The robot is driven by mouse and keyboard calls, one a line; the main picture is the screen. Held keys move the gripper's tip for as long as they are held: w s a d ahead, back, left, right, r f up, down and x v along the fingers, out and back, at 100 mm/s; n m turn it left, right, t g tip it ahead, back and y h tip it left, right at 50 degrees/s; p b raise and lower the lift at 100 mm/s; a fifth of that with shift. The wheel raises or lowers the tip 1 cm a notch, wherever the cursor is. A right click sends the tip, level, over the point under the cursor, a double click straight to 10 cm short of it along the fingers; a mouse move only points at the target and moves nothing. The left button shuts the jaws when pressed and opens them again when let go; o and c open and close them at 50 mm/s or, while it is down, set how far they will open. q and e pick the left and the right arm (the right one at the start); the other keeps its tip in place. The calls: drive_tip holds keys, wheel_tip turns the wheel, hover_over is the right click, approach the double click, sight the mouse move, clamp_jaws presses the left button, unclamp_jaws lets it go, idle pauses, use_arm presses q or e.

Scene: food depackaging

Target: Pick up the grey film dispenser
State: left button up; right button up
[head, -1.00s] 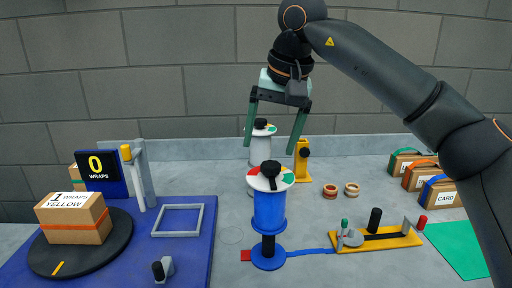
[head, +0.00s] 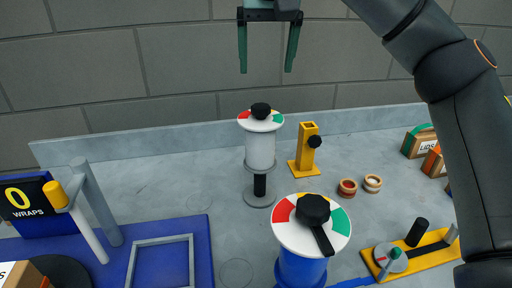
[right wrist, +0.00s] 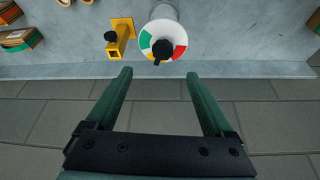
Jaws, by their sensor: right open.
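The grey film dispenser (head: 260,150) stands upright at the back of the table, with a light grey roll, a black handle, a dark grey base and a white disc with coloured segments on top. Its disc and black knob show at the top of the right wrist view (right wrist: 162,40). My right gripper (head: 267,70) is open and empty, above the dispenser in the head view and apart from it. Its two green fingers also show in the right wrist view (right wrist: 158,75), with the dispenser top beyond the gap between them. My left gripper is not in view.
A blue dispenser (head: 302,268) with a similar disc stands in front. A yellow fixture (head: 425,255) is at right. The back ledge (head: 110,147) runs behind.

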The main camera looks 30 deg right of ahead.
approach(261, 106)
drive_tip(key=shift+w+d+f, duration=0.1)
drive_tip(key=shift+d+f, duration=0.1)
drive_tip(key=shift+f, duration=0.35)
drive_tip(key=shift+w+d+f, duration=0.15)
drive_tip(key=shift+d+f, duration=0.05)
drive_tip(key=shift+f, duration=0.3)
drive_tip(key=shift+a+x, duration=0.1)
drive_tip(key=shift+x, duration=1.4)
drive_tip(key=shift+a+x, duration=0.15)
drive_tip(key=shift+x, duration=1.3)
drive_tip(key=shift+w, duration=0.15)
drive_tip(key=shift+c, duration=0.4)
clamp_jaws()
drive_tip(key=shift+r, duration=0.1)
